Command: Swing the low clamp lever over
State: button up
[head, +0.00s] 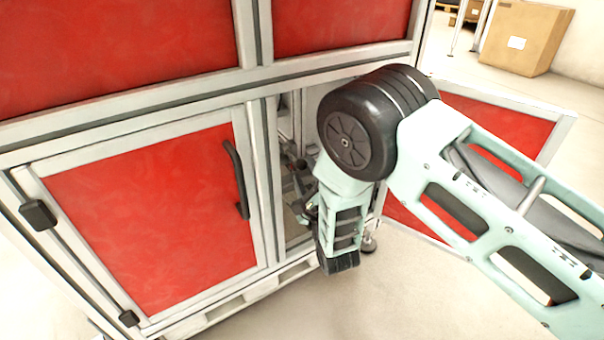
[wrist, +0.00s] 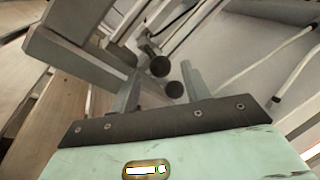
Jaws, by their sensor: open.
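In the wrist view my gripper (wrist: 160,72) is open, with its two fingers apart. Two round dark knobs show beyond and between the fingers: a farther knob (wrist: 160,66) and a nearer knob (wrist: 175,89). They look like the ends of clamp levers on a dark bracket (wrist: 146,42); I cannot tell which is the low one. No finger is seen closed on either knob. In the head view my arm reaches down to the narrow cabinet opening, and dark mechanism parts (head: 294,166) show inside; my arm hides much of the rest.
A grey metal profile (wrist: 75,45) stands close by on the left in the wrist view, and pale cables (wrist: 260,65) run at right. In the head view a shut red door (head: 150,210) flanks the opening at left, and an open red door (head: 510,125) stands at right.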

aim_at(304, 169)
jog(key=shift+b+x, duration=0.65)
jog(key=shift+x, duration=1.2)
jog(key=shift+r, duration=0.1)
